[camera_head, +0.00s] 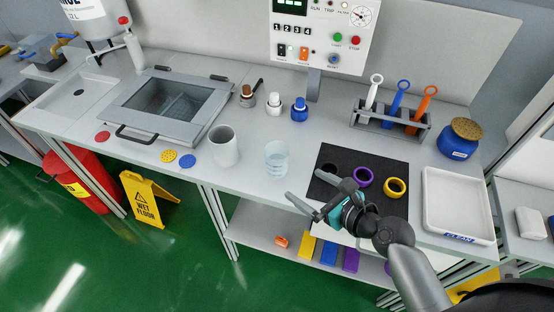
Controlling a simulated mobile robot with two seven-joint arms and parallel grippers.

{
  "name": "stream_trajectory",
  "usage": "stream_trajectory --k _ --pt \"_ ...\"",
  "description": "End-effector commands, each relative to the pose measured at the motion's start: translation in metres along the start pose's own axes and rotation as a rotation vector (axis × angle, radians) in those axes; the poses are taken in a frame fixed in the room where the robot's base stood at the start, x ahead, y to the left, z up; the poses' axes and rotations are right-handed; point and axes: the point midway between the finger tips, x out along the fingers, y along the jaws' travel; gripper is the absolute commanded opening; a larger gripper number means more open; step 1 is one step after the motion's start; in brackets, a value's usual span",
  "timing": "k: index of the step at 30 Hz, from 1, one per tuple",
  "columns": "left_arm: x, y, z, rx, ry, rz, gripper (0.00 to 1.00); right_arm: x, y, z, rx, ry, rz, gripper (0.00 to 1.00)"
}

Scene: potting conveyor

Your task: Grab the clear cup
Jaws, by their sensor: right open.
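The clear cup (276,160) stands upright on the grey bench, a see-through light blue tumbler near the front edge. A grey-white opaque cup (224,146) stands to its left. My right gripper (302,205) comes in from the lower right. Its fingers are spread open and empty, to the right of and nearer than the clear cup, apart from it. The gripper overlaps the front left part of the black mat in the picture. My left gripper is not in view.
A black mat (395,202) with dark, purple (363,177) and yellow (395,187) rings lies right of the cup. Three small bottles (274,104) stand behind it. A white tray (430,222), blue jar (459,140) and tool rack (389,125) are further right. A lidded basin (169,104) is left.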

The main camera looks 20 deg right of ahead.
Motion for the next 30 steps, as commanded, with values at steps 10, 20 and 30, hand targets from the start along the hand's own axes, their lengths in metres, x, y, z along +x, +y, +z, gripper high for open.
stream_trajectory --k 10,20,30 --pt "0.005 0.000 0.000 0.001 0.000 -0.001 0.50 0.030 -0.008 0.007 0.111 -0.032 -0.019 1.00" --pt "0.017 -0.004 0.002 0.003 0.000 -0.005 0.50 0.085 -0.009 0.007 0.108 -0.029 -0.017 1.00" --pt "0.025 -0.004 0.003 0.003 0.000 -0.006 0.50 0.110 -0.010 0.004 0.105 -0.028 -0.018 1.00"
